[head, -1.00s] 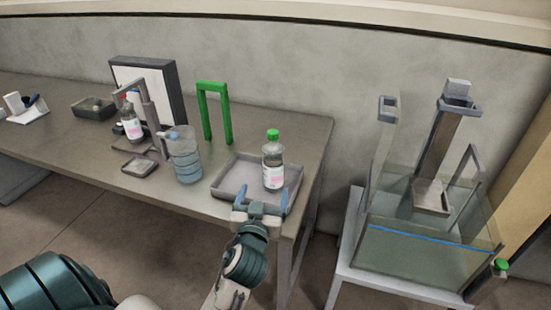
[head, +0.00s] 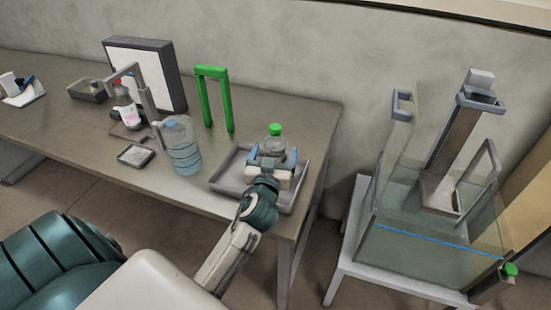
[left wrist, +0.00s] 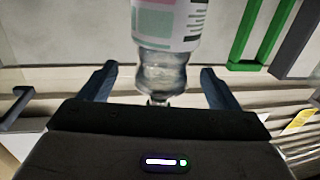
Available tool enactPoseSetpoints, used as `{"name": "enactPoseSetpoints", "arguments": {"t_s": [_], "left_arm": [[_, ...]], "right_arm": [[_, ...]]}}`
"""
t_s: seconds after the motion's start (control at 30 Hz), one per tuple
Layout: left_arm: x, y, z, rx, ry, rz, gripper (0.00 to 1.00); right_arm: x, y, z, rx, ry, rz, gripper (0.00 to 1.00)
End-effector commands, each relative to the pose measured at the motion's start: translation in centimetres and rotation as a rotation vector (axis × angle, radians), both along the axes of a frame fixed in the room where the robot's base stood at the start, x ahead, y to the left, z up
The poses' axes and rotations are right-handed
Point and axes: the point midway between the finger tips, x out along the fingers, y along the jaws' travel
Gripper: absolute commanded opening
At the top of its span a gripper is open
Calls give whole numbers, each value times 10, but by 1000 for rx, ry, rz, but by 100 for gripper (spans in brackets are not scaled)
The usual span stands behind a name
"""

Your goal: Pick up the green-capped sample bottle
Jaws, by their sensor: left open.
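The green-capped sample bottle (head: 275,143) stands upright in the grey tray (head: 226,186) near the table's right end. Its lower part is hidden behind my left gripper in the head view. My left gripper (head: 273,156) is open at the bottle, with one blue fingertip on each side of it. In the left wrist view the bottle (left wrist: 165,20) shows its label and clear neck between the spread fingers (left wrist: 158,78). Its cap is hidden there. I cannot tell whether the fingers touch it. My right gripper is not in view.
A green arch (head: 202,97) stands behind the tray. A large clear blue-tinted bottle (head: 182,150) stands left of the tray. Further left are a grey stand with another labelled bottle (head: 126,105) and a small dish (head: 135,155). A glass tank (head: 420,255) stands right of the table.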

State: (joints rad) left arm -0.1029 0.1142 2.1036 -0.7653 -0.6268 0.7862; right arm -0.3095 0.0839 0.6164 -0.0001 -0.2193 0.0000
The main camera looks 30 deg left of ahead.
Motion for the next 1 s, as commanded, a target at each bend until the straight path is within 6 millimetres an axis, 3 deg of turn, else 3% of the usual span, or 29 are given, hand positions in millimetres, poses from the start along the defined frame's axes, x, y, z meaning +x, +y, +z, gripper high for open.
{"name": "enactPoseSetpoints", "arguments": {"t_s": [0.17, 0.33, 0.57, 0.67, 1.0], "left_arm": [[23, 13, 12, 4, 0, 0, 83], [39, 19, 7, 2, 0, -1, 83], [41, 20, 5, 0, -1, -1, 83], [41, 20, 5, 0, -1, -1, 68], [41, 20, 5, 1, -1, -1, 1]], "right_arm": [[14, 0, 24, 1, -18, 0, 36], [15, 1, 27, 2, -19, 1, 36], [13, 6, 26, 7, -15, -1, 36], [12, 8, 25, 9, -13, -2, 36], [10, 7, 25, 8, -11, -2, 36]]}}
